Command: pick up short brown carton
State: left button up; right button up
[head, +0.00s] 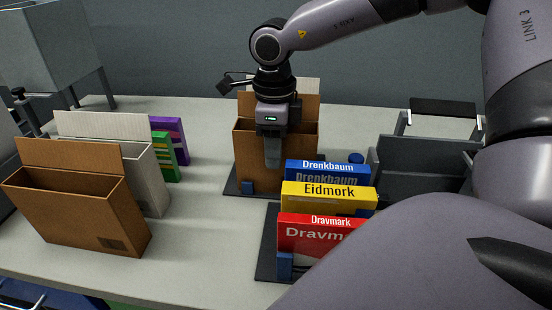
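One open brown carton (247,163) stands upright at the middle of the table, its back flap raised. A second open brown carton (75,220) stands at the front left, also with its flap up. I cannot tell for certain which one is the short carton. My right gripper (272,152) points down at the middle carton's near wall. One finger shows in front of that wall, below the rim. The other finger is hidden, so the opening and any contact cannot be made out. My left gripper is not in view.
A white carton (147,180) stands behind the left brown one, with green (165,158) and purple (172,135) boxes beyond. Blue (328,168), yellow (330,198) and red (310,237) boxes stand close in front of the middle carton. A grey bin (425,165) is at right. The table between the brown cartons is clear.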

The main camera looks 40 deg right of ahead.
jog(key=shift+f, duration=0.75)
grip_shut()
jog(key=shift+r, duration=0.2)
